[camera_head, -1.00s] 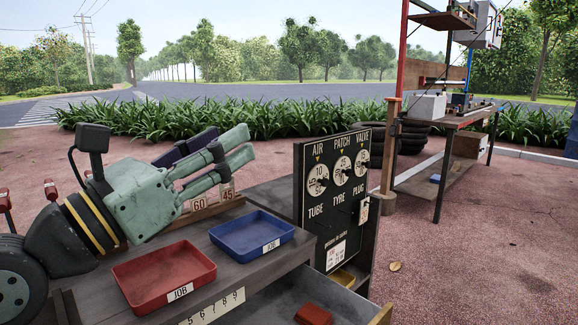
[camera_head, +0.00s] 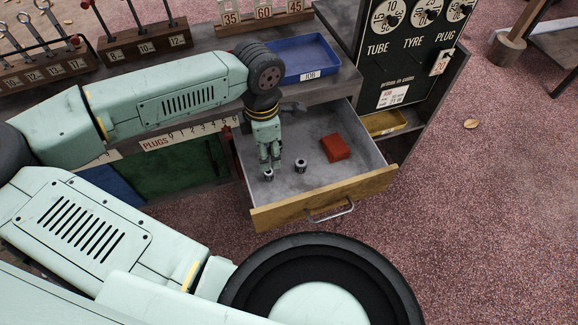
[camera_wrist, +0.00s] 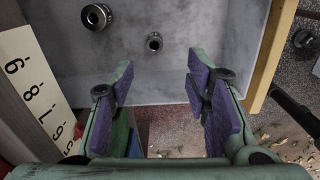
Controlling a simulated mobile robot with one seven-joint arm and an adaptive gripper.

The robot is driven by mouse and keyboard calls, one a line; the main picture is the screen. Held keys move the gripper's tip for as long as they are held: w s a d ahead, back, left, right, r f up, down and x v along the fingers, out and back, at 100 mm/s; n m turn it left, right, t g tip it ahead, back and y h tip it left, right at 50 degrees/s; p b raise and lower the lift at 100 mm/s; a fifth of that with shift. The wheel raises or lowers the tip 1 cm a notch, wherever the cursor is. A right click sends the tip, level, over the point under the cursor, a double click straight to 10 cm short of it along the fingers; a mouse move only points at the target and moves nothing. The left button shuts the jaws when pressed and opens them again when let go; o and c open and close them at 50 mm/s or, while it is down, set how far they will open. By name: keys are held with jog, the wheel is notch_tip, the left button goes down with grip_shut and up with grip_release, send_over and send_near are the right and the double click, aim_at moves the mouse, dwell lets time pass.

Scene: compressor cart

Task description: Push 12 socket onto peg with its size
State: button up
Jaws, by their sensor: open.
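Two small dark metal sockets stand in the open grey drawer (camera_head: 225,205). One socket (camera_head: 268,175) is by my gripper's fingertips in the head view, and the other socket (camera_head: 300,165) is just to its right. In the wrist view a larger socket (camera_wrist: 97,16) and a smaller socket (camera_wrist: 154,41) lie beyond the fingertips. I cannot read their sizes. My gripper (camera_head: 270,160) points down into the drawer. The wrist view shows its purple-padded fingers (camera_wrist: 158,95) apart with nothing between. A wooden rack (camera_head: 145,47) with upright rods carries labels 8, 10 and 12.
A red block (camera_head: 335,148) lies in the drawer. A blue tray (camera_head: 303,58) sits on the bench above. A wrench rack (camera_head: 45,75) stands left, and a dial panel (camera_head: 415,45) stands right. The drawer's wooden front (camera_head: 330,198) and side walls surround my gripper.

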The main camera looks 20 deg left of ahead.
send_over(269, 174)
notch_tip(269, 174, down, 5)
jog(key=shift+f, duration=0.2)
jog(key=shift+w+a+f+p, duration=0.15)
jog(key=shift+f+p, duration=0.25)
jog(key=shift+f, duration=0.9)
jog(key=shift+w+a+f+p, duration=0.15)
jog(key=shift+f+p, duration=0.25)
jog(key=shift+f, duration=0.9)
jog(key=shift+d, duration=0.1)
jog(key=shift+c, duration=0.6)
grip_shut()
